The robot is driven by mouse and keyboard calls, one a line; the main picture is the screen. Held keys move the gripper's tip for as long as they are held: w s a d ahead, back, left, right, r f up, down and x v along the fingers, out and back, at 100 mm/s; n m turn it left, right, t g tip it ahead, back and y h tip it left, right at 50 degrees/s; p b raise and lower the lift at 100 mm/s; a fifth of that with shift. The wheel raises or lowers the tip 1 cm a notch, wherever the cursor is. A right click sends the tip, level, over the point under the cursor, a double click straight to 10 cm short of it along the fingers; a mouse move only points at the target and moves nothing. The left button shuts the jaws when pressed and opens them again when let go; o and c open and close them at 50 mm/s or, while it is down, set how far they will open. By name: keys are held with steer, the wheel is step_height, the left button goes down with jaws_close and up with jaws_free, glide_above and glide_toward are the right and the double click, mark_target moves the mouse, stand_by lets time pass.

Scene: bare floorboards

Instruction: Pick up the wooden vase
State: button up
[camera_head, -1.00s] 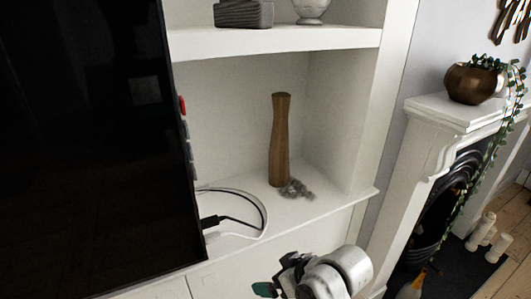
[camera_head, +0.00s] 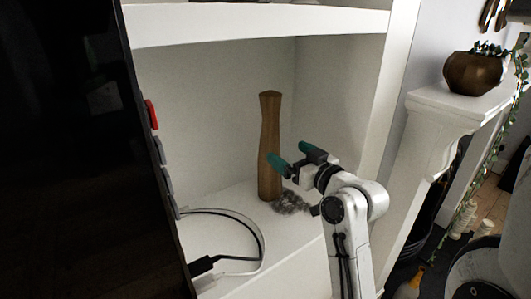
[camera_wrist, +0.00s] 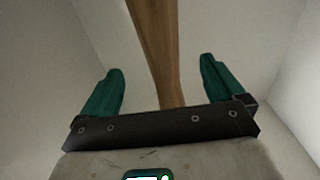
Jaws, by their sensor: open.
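The wooden vase (camera_head: 269,140) is tall, slim and brown, and stands upright on the white shelf inside the alcove. My gripper (camera_head: 290,153) is open at about the vase's mid-height, just to its right and in front in the head view. In the wrist view the vase (camera_wrist: 157,45) runs up between the two green fingertips of my gripper (camera_wrist: 160,88), with space on both sides. Its lower part is hidden behind the gripper's dark bar. I cannot tell whether a finger touches it.
A grey fuzzy clump (camera_head: 290,203) lies at the vase's foot. Cables (camera_head: 245,225) loop on the shelf (camera_head: 235,203) at left. A large dark screen (camera_head: 70,150) stands left. An upper shelf (camera_head: 250,24) is overhead. A bronze plant pot (camera_head: 473,74) sits on the mantel at right.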

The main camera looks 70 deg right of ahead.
mark_target(277, 145)
steer(key=x, duration=0.3)
steer(key=shift+w+d, duration=0.1)
steer(key=shift+w, duration=0.25)
steer(key=shift+p+x, duration=0.95)
steer(key=shift+x, duration=1.75)
steer(key=shift+r, duration=0.15)
steer(key=shift+r, duration=0.1)
steer(key=c, duration=1.5)
